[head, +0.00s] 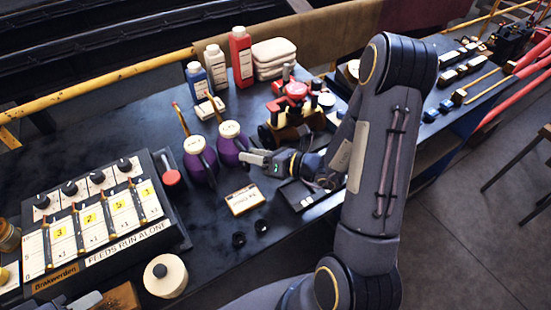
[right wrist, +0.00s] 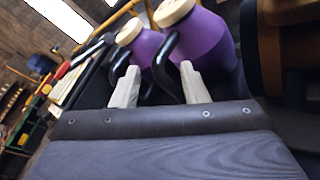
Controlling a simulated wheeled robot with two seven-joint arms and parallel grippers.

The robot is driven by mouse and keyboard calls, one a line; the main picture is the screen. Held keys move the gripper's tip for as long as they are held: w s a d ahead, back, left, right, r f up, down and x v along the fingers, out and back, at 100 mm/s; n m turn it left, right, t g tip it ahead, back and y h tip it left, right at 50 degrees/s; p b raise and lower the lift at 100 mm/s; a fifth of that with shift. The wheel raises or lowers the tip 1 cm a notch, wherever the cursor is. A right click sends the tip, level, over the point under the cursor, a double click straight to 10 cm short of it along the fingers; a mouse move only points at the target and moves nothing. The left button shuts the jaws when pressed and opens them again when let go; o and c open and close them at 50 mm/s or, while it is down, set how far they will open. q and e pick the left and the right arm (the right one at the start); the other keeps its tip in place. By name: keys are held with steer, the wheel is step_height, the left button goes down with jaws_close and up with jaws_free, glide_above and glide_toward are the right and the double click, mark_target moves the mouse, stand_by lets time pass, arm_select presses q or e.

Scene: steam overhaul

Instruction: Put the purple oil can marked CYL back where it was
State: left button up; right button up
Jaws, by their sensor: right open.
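Two purple oil cans with cream lids, black handles and brass spouts stand side by side on the dark bench, a left can (head: 199,163) and a right can (head: 231,148). The marks on their lids are too small to read, so I cannot tell which is CYL. My right gripper (head: 252,158) is open beside the right can, its fingertips close to the handle side. In the right wrist view, the open fingers (right wrist: 160,86) point at the cans, and the black handle of the larger-looking can (right wrist: 207,42) shows between them. A pale finger-like part, probably my left gripper (head: 86,300), shows at the lower left edge.
A card (head: 245,199) and small black cups (head: 239,239) lie in front of the cans. A feed board (head: 95,220) stands left. A red-and-black model engine (head: 292,105) stands right, close to my arm. Bottles (head: 216,66) and folded cloths (head: 273,55) stand behind.

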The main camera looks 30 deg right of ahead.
steer(key=b+v, duration=0.1)
steer(key=v, duration=0.8)
steer(key=shift+s+d, duration=0.1)
steer(key=s+a+r+n+g+y, duration=0.1)
steer(key=s+a+r+n+g, duration=0.35)
steer(key=n, duration=0.45)
steer(key=s+a+r+n+g+y, duration=0.1)
steer(key=s+a+r+n+g, duration=0.35)
steer(key=n, duration=0.45)
arm_select(q)
steer(key=shift+f, duration=0.55)
arm_select(e)
steer(key=s+d+n+t+h, duration=0.2)
steer(key=s+n+h, duration=0.4)
steer(key=n, duration=0.9)
steer(key=shift+d+f+n+h, duration=0.25)
steer(key=shift+f+n+h, duration=0.1)
steer(key=shift+h, duration=0.65)
arm_select(q)
steer(key=shift+o, duration=0.2)
